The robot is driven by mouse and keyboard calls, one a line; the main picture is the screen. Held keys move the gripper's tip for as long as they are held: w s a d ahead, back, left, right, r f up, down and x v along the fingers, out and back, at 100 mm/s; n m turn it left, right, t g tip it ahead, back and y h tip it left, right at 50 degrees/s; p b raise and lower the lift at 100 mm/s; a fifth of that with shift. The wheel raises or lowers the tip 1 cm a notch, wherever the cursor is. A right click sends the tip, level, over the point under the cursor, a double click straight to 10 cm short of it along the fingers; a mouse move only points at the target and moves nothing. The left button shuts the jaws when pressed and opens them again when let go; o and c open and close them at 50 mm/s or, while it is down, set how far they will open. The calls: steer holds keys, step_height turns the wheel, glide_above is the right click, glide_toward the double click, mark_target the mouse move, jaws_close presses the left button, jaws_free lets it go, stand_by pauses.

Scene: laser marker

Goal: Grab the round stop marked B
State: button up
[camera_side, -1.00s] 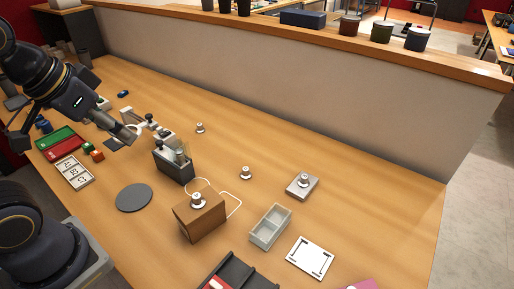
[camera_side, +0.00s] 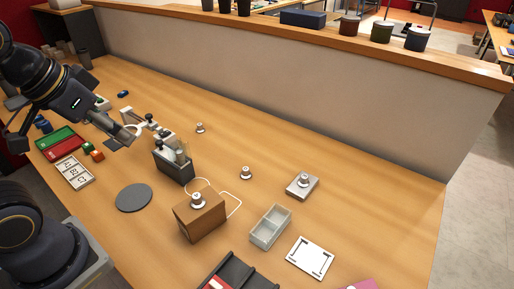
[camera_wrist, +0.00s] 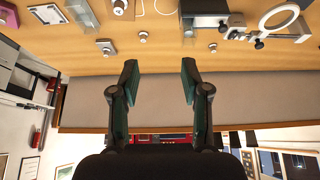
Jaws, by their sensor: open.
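Several small round metal stops with knobs are in the side view. One stop (camera_side: 200,128) stands on the bare table towards the back, and another stop (camera_side: 245,173) stands nearer the middle. A third (camera_side: 303,180) sits on a grey block, and one (camera_side: 197,200) sits on a brown box. Their letters are too small to read, so I cannot tell which is B. The wrist view shows the two on the bare table, one (camera_wrist: 143,37) and one (camera_wrist: 212,47). My gripper (camera_wrist: 160,75) is open and empty, apart from all of them; in the side view it is at the left, above the table.
A dark holder (camera_side: 174,165) and a white ring on a stand (camera_side: 138,129) are near my gripper. A low wall (camera_side: 300,90) closes the back.

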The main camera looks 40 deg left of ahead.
steer(key=shift+o, duration=0.5)
steer(key=w+a+r+t, duration=0.2)
steer(key=w+r, duration=0.6)
steer(key=w, duration=0.4)
steer(key=n+g+y, duration=0.1)
steer(key=n+g, duration=0.2)
steer(key=n, duration=0.1)
glide_above(199, 125)
steer(key=s, duration=0.3)
steer(key=f, duration=2.9)
steer(key=shift+w+d+f, duration=0.2)
steer(key=shift+d+f, duration=0.05)
steer(key=shift+f, duration=0.1)
steer(key=x, duration=0.5)
steer(key=shift+w+f, duration=0.25)
steer(key=shift+f, duration=0.05)
